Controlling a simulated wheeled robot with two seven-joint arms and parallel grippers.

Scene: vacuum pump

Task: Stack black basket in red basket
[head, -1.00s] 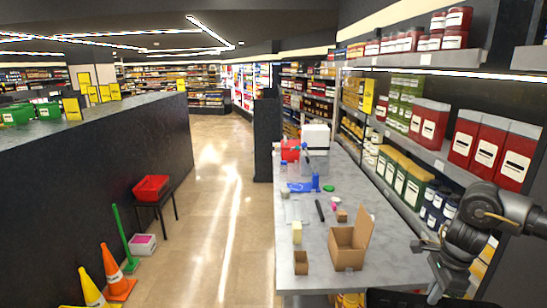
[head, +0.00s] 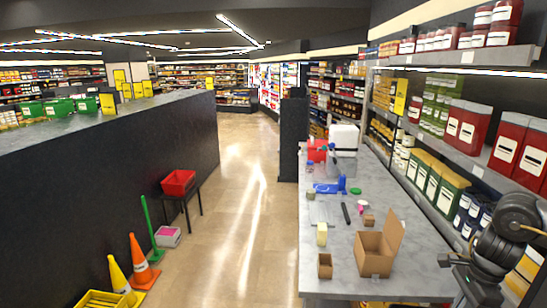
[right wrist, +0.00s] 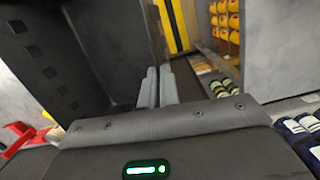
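The red basket (head: 179,184) sits upright on a small black table beside the dark partition, on the left in the head view. No black basket can be made out with certainty in the head view. My right gripper (head: 455,263) is at the lower right, beyond the worktop's right edge and far from the red basket. In the right wrist view its two grey fingers (right wrist: 158,86) are close together with nothing seen between them. A large dark surface with square recesses (right wrist: 60,72) fills the upper left there; I cannot tell what it is. My left gripper is not in view.
A grey worktop (head: 335,270) holds an open cardboard box (head: 375,256), small items and a red container (head: 317,150). Shelves line the right wall. Traffic cones (head: 140,262), a green pole (head: 148,228) and a yellow crate (head: 105,299) stand at left. The aisle floor is clear.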

